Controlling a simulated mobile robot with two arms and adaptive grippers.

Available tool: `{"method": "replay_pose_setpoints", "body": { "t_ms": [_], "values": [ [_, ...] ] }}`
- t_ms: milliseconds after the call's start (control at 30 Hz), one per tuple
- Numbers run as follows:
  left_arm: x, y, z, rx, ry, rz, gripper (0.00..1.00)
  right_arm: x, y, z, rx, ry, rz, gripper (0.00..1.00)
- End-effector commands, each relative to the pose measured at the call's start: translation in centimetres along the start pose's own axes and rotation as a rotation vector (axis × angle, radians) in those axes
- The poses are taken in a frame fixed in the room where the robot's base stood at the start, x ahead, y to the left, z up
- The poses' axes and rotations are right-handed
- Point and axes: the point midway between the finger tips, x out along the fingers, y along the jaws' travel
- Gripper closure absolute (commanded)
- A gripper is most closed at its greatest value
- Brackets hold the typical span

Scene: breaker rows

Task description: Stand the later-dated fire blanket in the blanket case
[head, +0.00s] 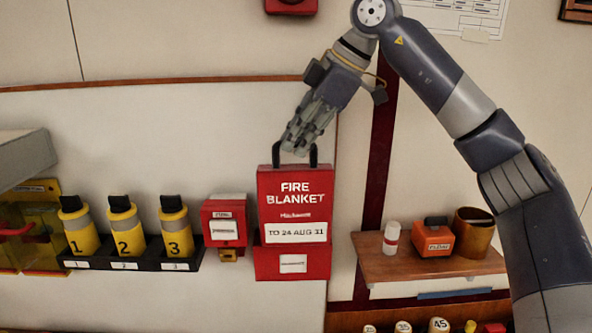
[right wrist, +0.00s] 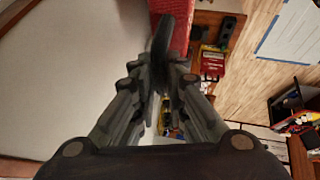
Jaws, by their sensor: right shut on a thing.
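My right gripper (head: 297,149) is shut on the black handle loop at the blanket's top. In the right wrist view the fingers (right wrist: 162,85) close around the black loop, with the red blanket (right wrist: 176,20) beyond. My left gripper is not in view.
Left of the case are a small red box (head: 225,222) and a black rack (head: 131,259) with yellow numbered cylinders.

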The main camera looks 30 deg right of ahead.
Motion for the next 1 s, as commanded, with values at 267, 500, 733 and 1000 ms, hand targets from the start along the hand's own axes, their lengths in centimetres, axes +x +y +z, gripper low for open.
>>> {"method": "replay_pose_setpoints", "body": {
  "t_ms": [267, 500, 733, 1000],
  "values": [
    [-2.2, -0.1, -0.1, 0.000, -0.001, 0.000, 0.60, 0.4, 2.7, -0.2, 0.000, 0.003, 0.001, 1.00],
    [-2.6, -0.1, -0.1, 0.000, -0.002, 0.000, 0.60, 1.8, 3.3, 0.5, -0.001, 0.002, 0.001, 1.00],
    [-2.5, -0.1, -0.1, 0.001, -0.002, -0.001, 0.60, 4.0, 2.6, 1.8, 0.000, 0.001, 0.001, 1.00],
    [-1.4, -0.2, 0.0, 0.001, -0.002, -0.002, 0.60, 6.6, 1.8, 3.1, -0.001, 0.003, 0.003, 1.00]
  ]
}}
